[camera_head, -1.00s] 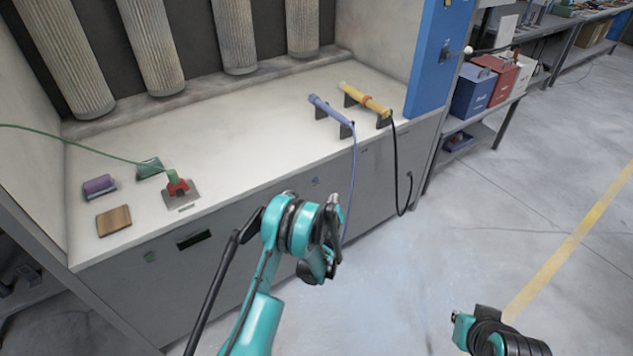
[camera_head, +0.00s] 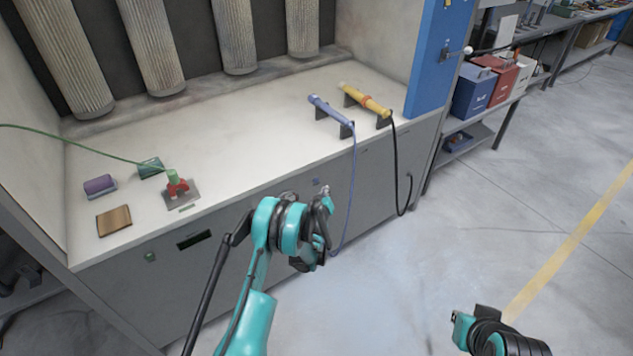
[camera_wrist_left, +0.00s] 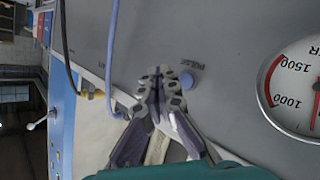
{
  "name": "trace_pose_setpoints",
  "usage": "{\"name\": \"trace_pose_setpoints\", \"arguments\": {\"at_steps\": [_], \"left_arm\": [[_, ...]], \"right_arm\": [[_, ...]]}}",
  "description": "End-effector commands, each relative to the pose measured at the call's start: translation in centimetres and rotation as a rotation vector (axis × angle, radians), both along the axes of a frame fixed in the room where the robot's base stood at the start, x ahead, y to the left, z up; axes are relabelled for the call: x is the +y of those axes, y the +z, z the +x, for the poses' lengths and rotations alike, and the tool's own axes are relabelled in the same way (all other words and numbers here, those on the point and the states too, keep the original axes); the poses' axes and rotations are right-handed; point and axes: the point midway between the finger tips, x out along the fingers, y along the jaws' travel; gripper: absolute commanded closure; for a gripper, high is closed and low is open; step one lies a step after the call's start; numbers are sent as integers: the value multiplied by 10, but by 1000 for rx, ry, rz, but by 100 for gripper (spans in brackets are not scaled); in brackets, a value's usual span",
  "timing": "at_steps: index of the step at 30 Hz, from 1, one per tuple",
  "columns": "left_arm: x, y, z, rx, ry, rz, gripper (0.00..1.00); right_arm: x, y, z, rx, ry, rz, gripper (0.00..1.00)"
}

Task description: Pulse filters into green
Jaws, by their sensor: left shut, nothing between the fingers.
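Several pleated grey filters (camera_head: 152,45) hang in a row at the back of the hood. My left gripper (camera_head: 325,193) is in front of the grey cabinet front, below the worktop edge. In the left wrist view my left gripper (camera_wrist_left: 158,76) is shut and empty. Its fingertips are just beside a round blue button (camera_wrist_left: 188,80) marked PULSE; I cannot tell whether they touch the panel. A white gauge (camera_wrist_left: 298,92) with 1000, 1500 and part of a red needle is cut off at the right edge; no green shows on it. Only part of my right arm shows at lower right.
A blue wand (camera_head: 330,108) and a yellow wand (camera_head: 366,99) rest on black stands, their cables hanging down the front. A red-and-green fitting (camera_head: 176,185), a purple roll (camera_head: 100,185) and a brown block (camera_head: 114,220) are on the worktop. The floor at right is clear.

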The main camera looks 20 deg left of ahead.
Motion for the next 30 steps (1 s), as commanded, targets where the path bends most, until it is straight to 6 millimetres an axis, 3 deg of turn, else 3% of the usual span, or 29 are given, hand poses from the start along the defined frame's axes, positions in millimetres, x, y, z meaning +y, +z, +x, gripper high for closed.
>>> {"name": "trace_pose_setpoints", "arguments": {"at_steps": [9, 30], "left_arm": [[22, 0, 17, 0, 0, 1, 100], [24, 0, 19, 0, 0, 0, 100]], "right_arm": [[0, 0, 0, 0, 0, 0, 100], [0, 0, 0, 0, 0, 0, 100]]}}
